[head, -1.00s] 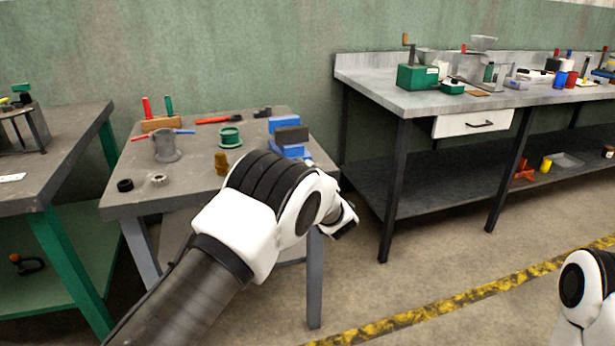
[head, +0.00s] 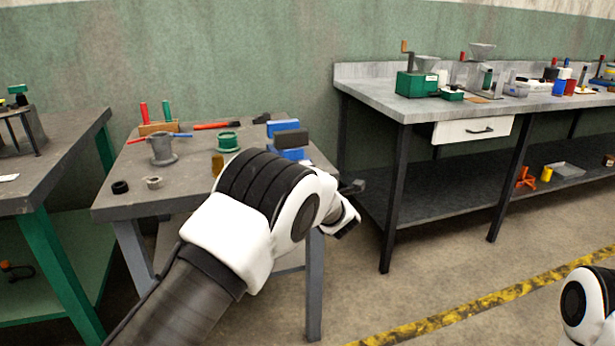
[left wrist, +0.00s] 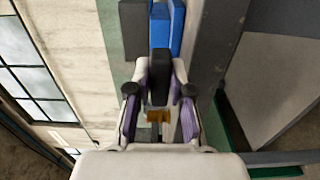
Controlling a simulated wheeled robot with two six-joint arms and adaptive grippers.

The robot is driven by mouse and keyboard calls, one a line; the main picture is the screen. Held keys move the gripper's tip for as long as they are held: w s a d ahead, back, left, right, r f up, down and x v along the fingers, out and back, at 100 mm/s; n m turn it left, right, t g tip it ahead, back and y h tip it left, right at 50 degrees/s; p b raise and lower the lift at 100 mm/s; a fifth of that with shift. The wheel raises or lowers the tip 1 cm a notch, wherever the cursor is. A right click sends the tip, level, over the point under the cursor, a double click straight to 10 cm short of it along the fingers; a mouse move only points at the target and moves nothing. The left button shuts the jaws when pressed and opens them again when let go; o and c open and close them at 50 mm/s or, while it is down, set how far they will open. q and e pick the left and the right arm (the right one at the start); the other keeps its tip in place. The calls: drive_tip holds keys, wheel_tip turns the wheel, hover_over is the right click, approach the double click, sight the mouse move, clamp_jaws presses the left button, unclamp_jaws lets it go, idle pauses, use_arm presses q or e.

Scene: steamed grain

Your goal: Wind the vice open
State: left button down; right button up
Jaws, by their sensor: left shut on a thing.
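The blue vice (head: 291,154) with its dark grey jaw block (head: 291,138) stands at the right end of the small workbench. Its lower part is hidden behind my left arm. In the left wrist view its blue body (left wrist: 176,28) is at the top, beyond the fingers. My left gripper (left wrist: 160,70) is shut on a black handle (left wrist: 160,82), which stands between its two fingers. In the head view a small dark piece (head: 352,187) shows just past my wrist; I cannot tell if it is the handle. My right gripper is out of view.
The small workbench (head: 125,205) also holds a grey flanged part (head: 162,150), a green ring (head: 228,137), a red-handled tool (head: 211,126) and a wooden block with handles (head: 157,128). A long bench (head: 375,92) with a green machine (head: 415,84) stands to the right. Floor between is clear.

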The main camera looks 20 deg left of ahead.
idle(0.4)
use_arm(q)
drive_tip(key=c, duration=1)
unclamp_jaws()
drive_tip(key=shift+c, duration=0.2)
